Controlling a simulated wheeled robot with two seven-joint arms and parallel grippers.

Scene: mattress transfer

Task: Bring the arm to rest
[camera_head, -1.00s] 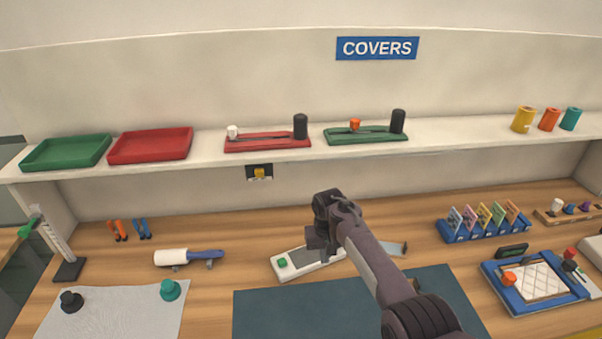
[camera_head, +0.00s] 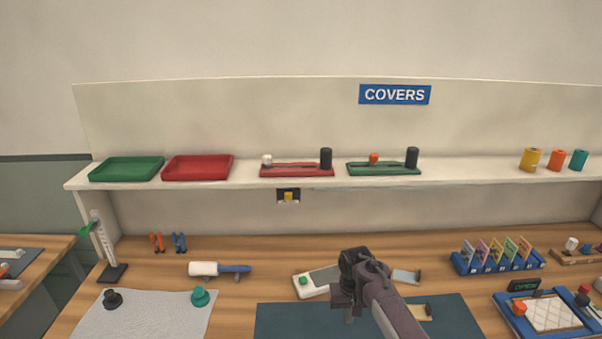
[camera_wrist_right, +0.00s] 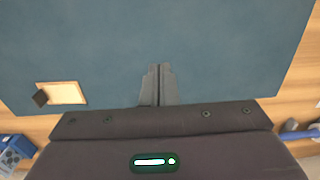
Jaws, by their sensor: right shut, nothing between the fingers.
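My right arm (camera_head: 392,312) comes in from the bottom of the head view, over the workbench. Its right gripper (camera_head: 350,314) hangs above the dark blue mat (camera_head: 290,318). In the right wrist view the gripper's fingers (camera_wrist_right: 157,85) are together over the bare blue mat (camera_wrist_right: 220,45), with nothing between them. My left arm and left gripper do not show in the head view.
A white device with a green button (camera_head: 304,281) lies just behind the right gripper. A blue-framed tray (camera_head: 550,312) stands at the right, a paint roller (camera_head: 205,268) at the left. A shelf (camera_head: 250,180) runs above.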

